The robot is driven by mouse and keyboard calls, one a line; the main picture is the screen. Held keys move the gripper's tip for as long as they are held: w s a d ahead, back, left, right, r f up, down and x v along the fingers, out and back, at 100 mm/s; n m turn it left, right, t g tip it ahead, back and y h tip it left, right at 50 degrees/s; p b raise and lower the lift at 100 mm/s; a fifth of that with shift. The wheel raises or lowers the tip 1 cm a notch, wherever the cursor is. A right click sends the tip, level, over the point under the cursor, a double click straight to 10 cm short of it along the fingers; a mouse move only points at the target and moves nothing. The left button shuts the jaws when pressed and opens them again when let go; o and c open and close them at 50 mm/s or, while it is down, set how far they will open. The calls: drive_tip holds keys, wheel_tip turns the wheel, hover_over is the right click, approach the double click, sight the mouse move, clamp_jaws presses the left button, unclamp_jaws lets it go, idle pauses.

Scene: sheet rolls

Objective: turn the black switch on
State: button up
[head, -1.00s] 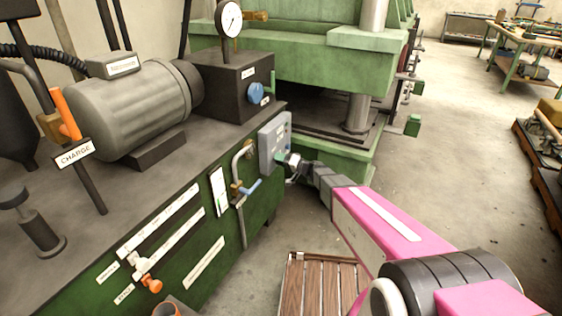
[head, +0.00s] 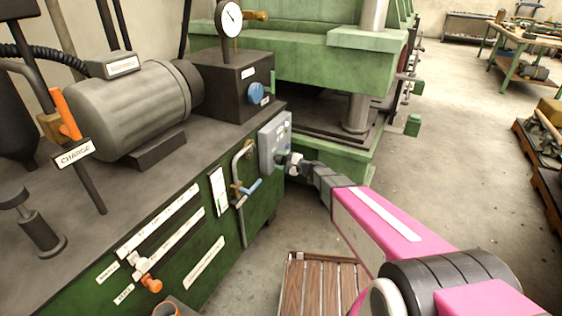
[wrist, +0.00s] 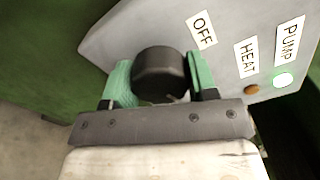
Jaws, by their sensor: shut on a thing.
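The black switch (wrist: 160,73) is a round dark knob on a grey control box. In the wrist view it sits between the two green fingers of my gripper (wrist: 163,80), which are shut on its sides. An OFF label (wrist: 202,30) is beside the knob on the box face. In the head view the grey control box (head: 271,145) is on the side of the green machine, and my gripper (head: 287,161) is against its face. The knob is hidden there, and I cannot read its setting.
PUMP (wrist: 289,43) and HEAT (wrist: 246,59) labels are on the box. A white-green lamp (wrist: 283,80) is lit below PUMP, and an amber lamp (wrist: 251,90) is below HEAT. A blue-handled lever (head: 250,187) is left of the box. A wooden slatted pallet (head: 318,284) lies on the floor.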

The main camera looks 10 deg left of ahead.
drive_tip(key=shift+m, duration=1.3)
drive_tip(key=o, duration=0.9)
drive_tip(key=v, duration=1)
drive_tip(key=shift+s+d, duration=0.15)
drive_tip(key=shift+d, duration=0.25)
